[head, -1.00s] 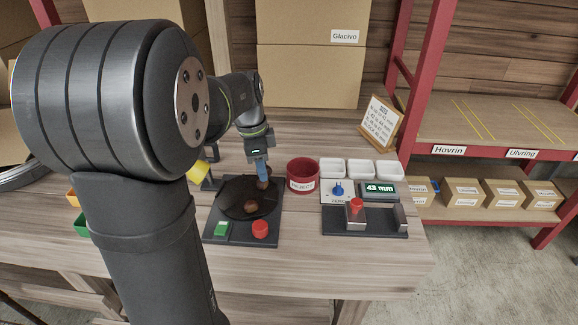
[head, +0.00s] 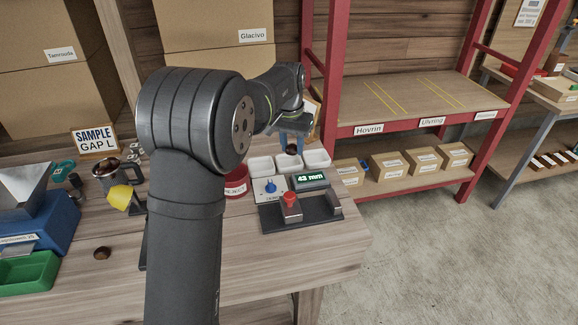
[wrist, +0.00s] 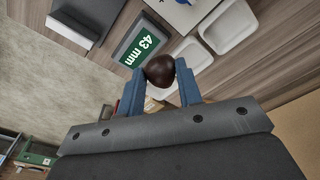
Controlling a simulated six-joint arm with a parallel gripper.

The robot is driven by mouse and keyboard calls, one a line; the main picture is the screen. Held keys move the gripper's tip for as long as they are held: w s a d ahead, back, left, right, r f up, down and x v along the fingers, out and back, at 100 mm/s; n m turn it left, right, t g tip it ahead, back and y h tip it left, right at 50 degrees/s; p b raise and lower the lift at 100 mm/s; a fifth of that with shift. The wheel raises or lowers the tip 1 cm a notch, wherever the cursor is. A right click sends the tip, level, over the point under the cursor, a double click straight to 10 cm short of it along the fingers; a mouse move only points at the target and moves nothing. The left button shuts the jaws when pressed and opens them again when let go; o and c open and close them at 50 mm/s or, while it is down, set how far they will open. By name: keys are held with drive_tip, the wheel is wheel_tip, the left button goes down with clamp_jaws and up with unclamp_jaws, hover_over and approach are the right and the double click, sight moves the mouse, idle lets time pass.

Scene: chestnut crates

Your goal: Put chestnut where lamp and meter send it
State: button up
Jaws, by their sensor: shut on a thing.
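My gripper (head: 291,146) is shut on a dark brown chestnut (wrist: 160,70), held between its blue fingers. In the head view it is over the back of the row of white trays. Three white trays (head: 260,165) stand behind the meter; two of them show in the wrist view (wrist: 228,27). The red reject bin (head: 236,186) is partly hidden by my arm.
Another chestnut (head: 102,253) lies on the table at left, near a green tray (head: 25,275). Small cartons (head: 398,163) sit on the red rack's lower shelf. My arm hides the table's middle.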

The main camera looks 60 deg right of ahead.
drive_tip(key=s+d+f+n, duration=0.1)
drive_tip(key=s+d+n, duration=0.1)
drive_tip(key=s+d, duration=0.35)
hover_over(289, 165)
drive_tip(key=f, duration=0.7)
drive_tip(key=shift+s+a, duration=0.15)
drive_tip(key=shift+a, duration=0.1)
drive_tip(key=shift+f, duration=2)
drive_tip(key=shift+f, duration=0.1)
drive_tip(key=o, duration=0.7)
drive_tip(key=shift+o, duration=0.2)
